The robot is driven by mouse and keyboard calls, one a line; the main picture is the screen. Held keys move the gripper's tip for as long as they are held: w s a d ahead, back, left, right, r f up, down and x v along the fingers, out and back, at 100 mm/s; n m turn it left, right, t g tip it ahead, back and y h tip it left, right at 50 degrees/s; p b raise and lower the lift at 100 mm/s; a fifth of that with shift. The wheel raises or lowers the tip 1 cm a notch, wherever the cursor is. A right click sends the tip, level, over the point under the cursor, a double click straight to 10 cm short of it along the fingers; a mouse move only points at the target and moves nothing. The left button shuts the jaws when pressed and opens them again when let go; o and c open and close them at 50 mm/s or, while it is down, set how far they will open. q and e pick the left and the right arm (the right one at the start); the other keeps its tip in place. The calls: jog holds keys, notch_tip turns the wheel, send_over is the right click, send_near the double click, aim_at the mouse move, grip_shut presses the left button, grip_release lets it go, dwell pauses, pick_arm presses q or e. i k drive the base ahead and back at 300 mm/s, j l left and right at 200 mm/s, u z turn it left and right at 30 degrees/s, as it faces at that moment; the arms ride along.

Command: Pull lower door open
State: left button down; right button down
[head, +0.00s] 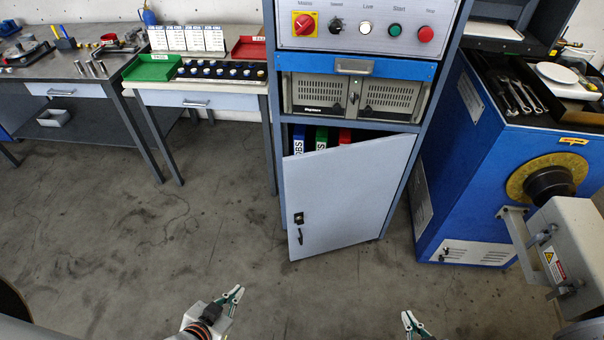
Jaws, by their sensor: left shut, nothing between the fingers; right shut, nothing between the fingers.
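The lower door (346,196) of the tall cabinet is a light grey panel. It stands partly open, its free left edge swung out toward me. A lock (299,218) and a small dark handle (300,236) sit near that edge. Blue, green and red binders (321,136) show above the door's top edge. My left gripper (234,293) is shut and empty, low in the view, in front of and left of the door. My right gripper (407,318) is shut and empty at the bottom, right of the door. Neither gripper touches the door.
A control panel (367,41) with several knobs and a grey computer unit (354,97) are above the door. A blue machine (478,165) stands close on the right. Workbenches (190,98) stand at the left. The floor (215,225) before the cabinet is clear.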

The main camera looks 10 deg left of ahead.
aim_at(342, 195)
jog(key=j+z, duration=0.45)
jog(key=j, duration=1)
